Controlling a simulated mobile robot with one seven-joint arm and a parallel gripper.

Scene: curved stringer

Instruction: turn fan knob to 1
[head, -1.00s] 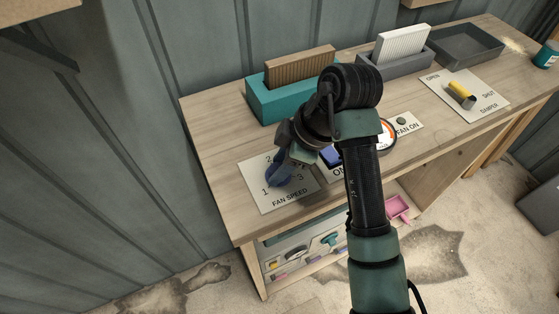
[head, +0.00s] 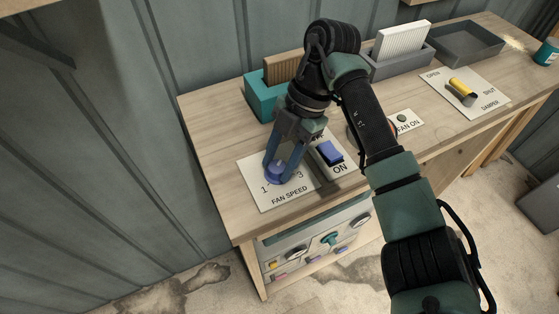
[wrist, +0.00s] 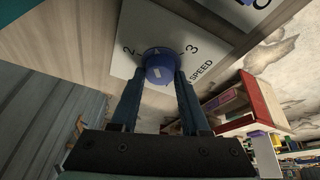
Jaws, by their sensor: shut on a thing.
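The round blue fan knob (head: 276,173) stands on the white FAN SPEED plate (head: 255,196) at the front left of the bench. In the head view the digits 1 and 3 show beside it, and my gripper covers the 2. My gripper (head: 278,166) reaches down with its two blue fingers on either side of the knob, shut on it. In the wrist view the knob (wrist: 159,64) sits between the fingertips (wrist: 160,76), with 2 to its left and 3 to its right. A pale mark shows on the knob, but I cannot tell surely which digit it points to.
A blue rocker switch (head: 330,152) marked ON lies just right of the knob plate. Behind my arm stand a teal holder (head: 262,101) and a grey holder (head: 405,64). The damper plate (head: 482,104) with a yellow handle is farther right. Small items fill the shelf below.

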